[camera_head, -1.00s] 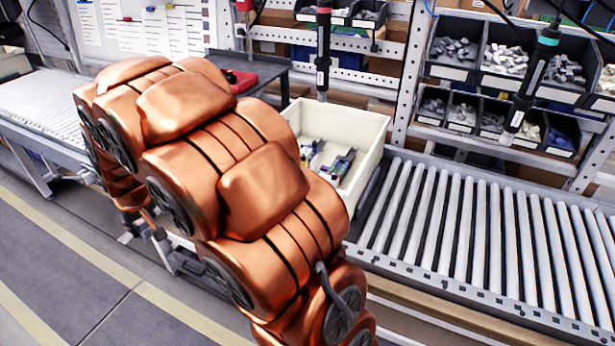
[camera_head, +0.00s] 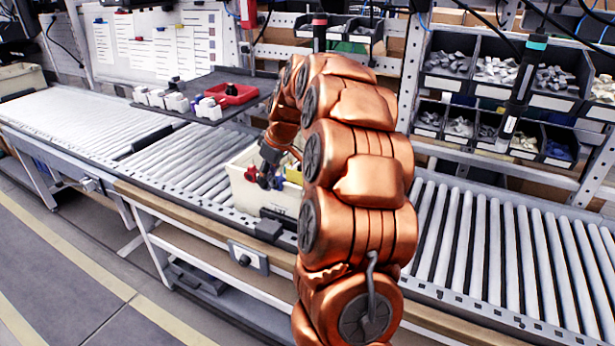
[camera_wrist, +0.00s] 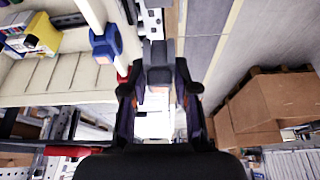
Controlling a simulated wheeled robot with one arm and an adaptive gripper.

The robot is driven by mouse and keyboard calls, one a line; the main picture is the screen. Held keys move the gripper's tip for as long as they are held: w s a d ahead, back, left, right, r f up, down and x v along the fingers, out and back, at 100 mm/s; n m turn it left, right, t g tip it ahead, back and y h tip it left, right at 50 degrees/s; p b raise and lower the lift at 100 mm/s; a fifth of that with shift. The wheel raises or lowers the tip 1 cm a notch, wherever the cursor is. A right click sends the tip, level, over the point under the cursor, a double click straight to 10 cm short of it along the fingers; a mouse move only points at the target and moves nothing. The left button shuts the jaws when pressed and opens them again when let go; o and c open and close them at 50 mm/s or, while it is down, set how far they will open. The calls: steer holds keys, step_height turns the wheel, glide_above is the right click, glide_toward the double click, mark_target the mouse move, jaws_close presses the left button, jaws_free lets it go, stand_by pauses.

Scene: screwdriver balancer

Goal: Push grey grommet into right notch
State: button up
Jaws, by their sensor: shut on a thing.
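My gripper (camera_head: 268,165) shows dark and small in the head view, at the left of my copper arm and over the cream bin. In the wrist view its two fingertips (camera_wrist: 159,80) close on a small grey piece, which I take to be the grey grommet (camera_wrist: 156,54). The grommet sticks out beyond the tips. In the head view I cannot make it out. I cannot identify the right notch in either view.
The cream bin (camera_head: 240,190) holds red, blue and yellow items, and my arm hides part of it. Roller conveyors (camera_head: 480,250) run left and right. White parts (camera_head: 185,104) and a red tray (camera_head: 232,94) sit on a dark shelf. A dark tool (camera_head: 525,85) hangs at right.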

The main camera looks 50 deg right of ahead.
steer(key=s+d+f, duration=0.4)
steer(key=s+d, duration=0.1)
steer(key=d, duration=0.4)
steer(key=shift+s+n+b, duration=0.3)
steer(key=shift+s+b, duration=0.1)
steer(key=shift+r+b, duration=0.1)
steer(key=shift+b, duration=0.35)
stand_by(0.8)
steer(key=shift+f+b, duration=0.9)
stand_by(1.4)
steer(key=shift+b, duration=0.3)
jaws_close()
steer(key=shift+r, duration=0.1)
steer(key=o, duration=1.1)
jaws_free()
steer(key=shift+c, duration=0.2)
